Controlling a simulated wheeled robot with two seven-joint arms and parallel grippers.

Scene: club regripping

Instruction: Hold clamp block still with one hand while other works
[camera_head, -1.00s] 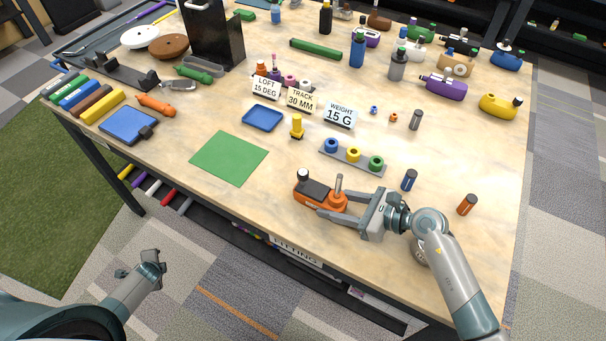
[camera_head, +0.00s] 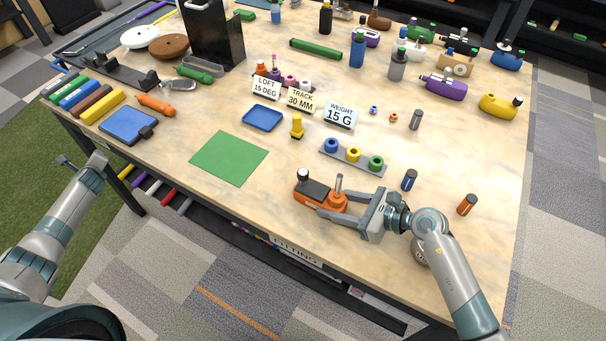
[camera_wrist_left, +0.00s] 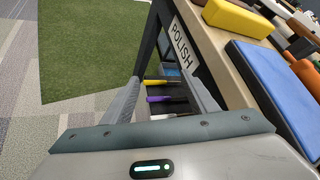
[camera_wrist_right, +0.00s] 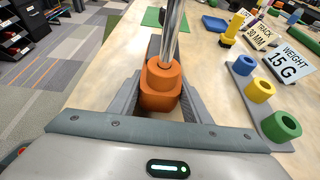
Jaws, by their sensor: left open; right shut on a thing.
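The clamp block is an orange body (camera_head: 338,200) with a dark top and an upright metal rod, on the table near its front edge. My right gripper (camera_head: 334,206) is shut on it from the right. In the right wrist view the orange block (camera_wrist_right: 159,85) sits between the two fingers, with the rod rising from it. My left gripper (camera_head: 84,160) is open and empty, off the table's front left corner. In the left wrist view its fingers (camera_wrist_left: 160,100) are spread, with the table edge and a POLISH label beyond them.
A green mat (camera_head: 229,158) lies left of the clamp block. A rack with blue, yellow and green rings (camera_head: 353,158) stands behind it. A blue pad (camera_head: 128,125) and several coloured bars lie at the table's left end. Coloured handles (camera_head: 155,188) stick out below the table edge.

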